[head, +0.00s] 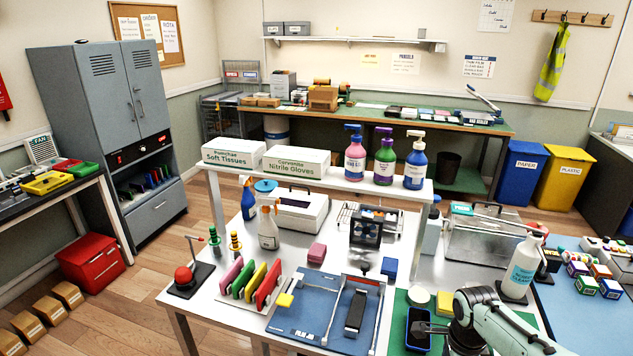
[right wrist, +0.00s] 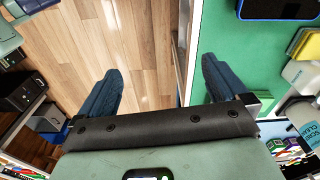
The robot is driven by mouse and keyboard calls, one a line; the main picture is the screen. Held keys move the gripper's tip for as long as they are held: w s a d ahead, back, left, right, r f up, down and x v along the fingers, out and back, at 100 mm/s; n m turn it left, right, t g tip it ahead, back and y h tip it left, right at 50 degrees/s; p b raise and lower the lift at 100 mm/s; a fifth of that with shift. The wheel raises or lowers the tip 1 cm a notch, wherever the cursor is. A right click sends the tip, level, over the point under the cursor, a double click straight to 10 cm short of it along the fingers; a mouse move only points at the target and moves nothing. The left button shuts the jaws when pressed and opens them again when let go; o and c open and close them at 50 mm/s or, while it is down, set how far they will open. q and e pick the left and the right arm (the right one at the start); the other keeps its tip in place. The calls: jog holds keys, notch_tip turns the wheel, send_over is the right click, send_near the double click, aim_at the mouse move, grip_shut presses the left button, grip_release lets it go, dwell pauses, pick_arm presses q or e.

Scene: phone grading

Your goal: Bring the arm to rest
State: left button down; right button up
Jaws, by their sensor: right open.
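My right arm (head: 490,318) comes in at the bottom right of the head view, over the front of the bench. My right gripper (right wrist: 160,78) is open in the right wrist view, with its two dark blue fingers wide apart and nothing between them. Wooden floor shows between the fingers, and the bench edge with a green mat (right wrist: 258,75) lies by the right finger. In the head view the gripper's fingertips are hard to make out near the bottom edge. My left gripper is not in view.

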jog(key=s+a+f+n+y, duration=0.1)
jog(key=a+f+n, duration=0.2)
jog(key=f, duration=0.5)
jog(key=s+a+f+n+g+y, duration=0.1)
jog(key=s+a+f+n, duration=0.1)
jog(key=f, duration=0.5)
jog(key=s+a+f+n+y, duration=0.1)
jog(key=a+f+n, duration=0.2)
jog(key=f, duration=0.5)
jog(key=s+a+f+n, duration=0.2)
jog(key=s+f, duration=0.1)
jog(key=s, duration=0.4)
jog(key=s+a+f+n+p, duration=0.1)
jog(key=s+a+f+n, duration=0.2)
jog(key=s, duration=0.4)
jog(key=s+a+f+n+y, duration=0.1)
jog(key=s+a+f+n, duration=0.1)
jog(key=s+f, duration=0.3)
jog(key=shift+s+a+f+n, duration=0.25)
jog(key=shift+s+a+n, duration=0.2)
jog(key=shift+s, duration=0.6)
